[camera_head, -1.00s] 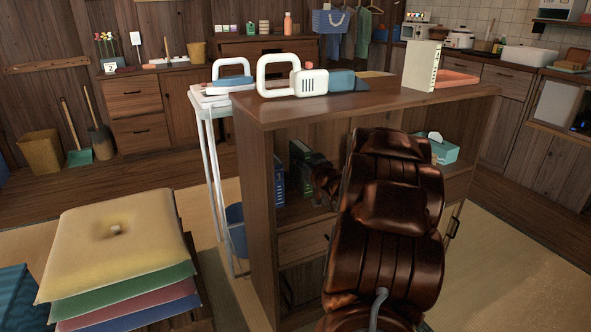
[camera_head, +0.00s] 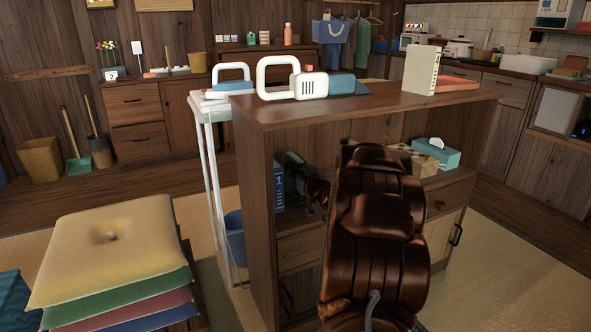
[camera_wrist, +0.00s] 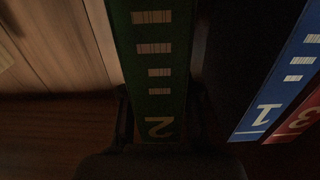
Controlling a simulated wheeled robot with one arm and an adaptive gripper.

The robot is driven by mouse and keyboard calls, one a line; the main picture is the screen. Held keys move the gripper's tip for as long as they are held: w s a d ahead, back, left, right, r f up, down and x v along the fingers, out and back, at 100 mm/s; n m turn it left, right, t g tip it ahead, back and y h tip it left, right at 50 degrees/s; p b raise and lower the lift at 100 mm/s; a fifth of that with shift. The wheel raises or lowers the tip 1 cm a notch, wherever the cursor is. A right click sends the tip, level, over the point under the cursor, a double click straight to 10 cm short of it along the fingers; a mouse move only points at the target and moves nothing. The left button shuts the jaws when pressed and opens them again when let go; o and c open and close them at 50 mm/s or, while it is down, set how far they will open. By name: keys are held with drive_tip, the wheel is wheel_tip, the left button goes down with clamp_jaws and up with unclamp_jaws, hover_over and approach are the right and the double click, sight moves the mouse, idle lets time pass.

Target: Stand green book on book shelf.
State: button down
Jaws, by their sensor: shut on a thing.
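My gripper (camera_wrist: 161,115) is shut on the green book, with a finger on each side of it. The green book (camera_wrist: 152,60) shows a white "2" and white marks on its spine in the wrist view. A blue book (camera_wrist: 277,85) marked "1" and a red book (camera_wrist: 301,118) marked "3" are to its right, apart from it. In the head view the blue book (camera_head: 279,187) stands upright in the left compartment of the wooden book shelf (camera_head: 256,195). My gripper (camera_head: 297,173) is inside that compartment.
A blue tissue box (camera_head: 446,157) and a patterned box (camera_head: 400,156) are in the right compartment. A white-handled appliance (camera_head: 310,86) and a cream upright book or file (camera_head: 420,70) stand on top of the shelf. Stacked cushions (camera_head: 110,245) are at the left.

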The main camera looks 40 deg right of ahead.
drive_tip(key=c, duration=0.8)
unclamp_jaws()
drive_tip(key=shift+c, duration=0.2)
drive_tip(key=shift+r, duration=0.15)
drive_tip(key=p+v, duration=0.3)
drive_tip(key=v, duration=0.9)
drive_tip(key=shift+p, duration=0.3)
